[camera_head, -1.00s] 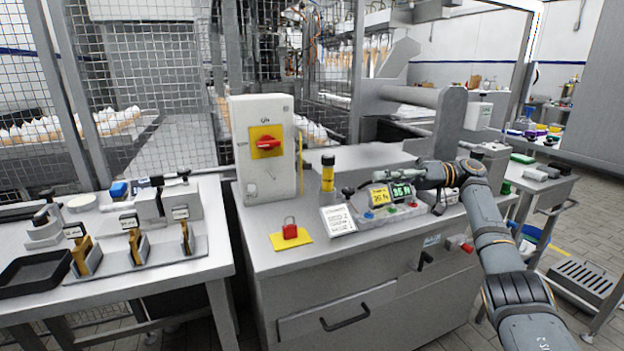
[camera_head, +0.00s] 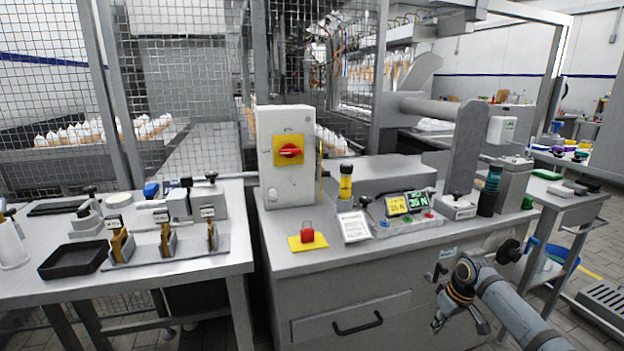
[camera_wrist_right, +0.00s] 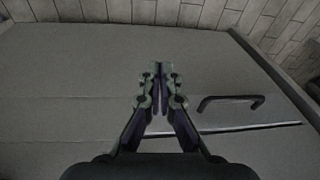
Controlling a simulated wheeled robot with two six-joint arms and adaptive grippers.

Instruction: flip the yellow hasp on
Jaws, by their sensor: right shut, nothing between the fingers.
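A grey switch box (camera_head: 286,175) on the machine top carries a yellow plate (camera_head: 281,152) with a red rotary handle (camera_head: 290,151). I cannot tell which yellow part is the hasp. My right gripper (camera_head: 437,322) is low in front of the machine's cabinet, well apart from these yellow parts. In the right wrist view its fingers (camera_wrist_right: 158,68) are together and empty, over the grey front. My left gripper is not in view.
A yellow-and-black cylinder (camera_head: 346,182), a white label card (camera_head: 353,226) and a panel with lit displays (camera_head: 408,203) stand right of the padlock. A drawer handle (camera_head: 357,324) juts from the cabinet. The left table bears a black tray (camera_head: 74,260) and brass-coloured holders (camera_head: 166,240).

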